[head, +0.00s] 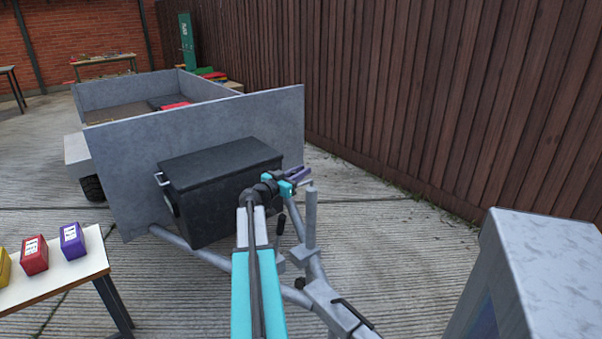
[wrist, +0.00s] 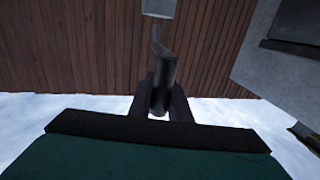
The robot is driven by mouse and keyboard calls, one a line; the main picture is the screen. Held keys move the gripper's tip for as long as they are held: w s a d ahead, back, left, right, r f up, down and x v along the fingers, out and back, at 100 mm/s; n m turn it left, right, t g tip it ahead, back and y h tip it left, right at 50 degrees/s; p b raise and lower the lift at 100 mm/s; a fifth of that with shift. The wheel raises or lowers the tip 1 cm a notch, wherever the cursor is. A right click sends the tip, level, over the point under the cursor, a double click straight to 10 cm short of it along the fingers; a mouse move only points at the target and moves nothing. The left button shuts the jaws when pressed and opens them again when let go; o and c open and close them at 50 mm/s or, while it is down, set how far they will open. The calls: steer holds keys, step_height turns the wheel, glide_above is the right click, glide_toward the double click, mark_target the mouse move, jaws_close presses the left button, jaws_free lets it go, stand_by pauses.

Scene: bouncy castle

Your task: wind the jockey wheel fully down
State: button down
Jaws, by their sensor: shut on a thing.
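The jockey wheel's grey upright tube (head: 311,215) stands on the trailer's drawbar (head: 318,290), just right of my arm in the head view. My gripper (head: 299,175) is at the top of this tube, beside its left. In the wrist view my gripper (wrist: 160,112) is shut on the dark crank handle (wrist: 162,75), which sits between the two fingers. The crank runs up the picture towards a grey end piece (wrist: 159,8). The wheel's foot is mostly hidden, so I cannot tell its height above the ground.
A black toolbox (head: 220,190) sits on the drawbar before the grey trailer front board (head: 120,165). A grey cabinet (head: 550,270) stands close at right. A table (head: 60,280) with coloured boxes is at lower left. Concrete is clear towards the brown fence (head: 440,90).

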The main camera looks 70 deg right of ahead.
steer(key=shift+s+a+f+b, duration=0.1)
steer(key=shift+f+b, duration=0.1)
steer(key=shift+b, duration=0.8)
steer(key=shift+s+a+r+b, duration=0.15)
steer(key=shift+s+b, duration=0.05)
steer(key=shift+b, duration=0.65)
steer(key=c, duration=1.6)
jaws_free()
steer(key=shift+c, duration=0.2)
steer(key=shift+w, duration=0.1)
steer(key=v, duration=1.3)
steer(key=shift+w+a+b, duration=0.2)
steer(key=shift+a+b, duration=0.2)
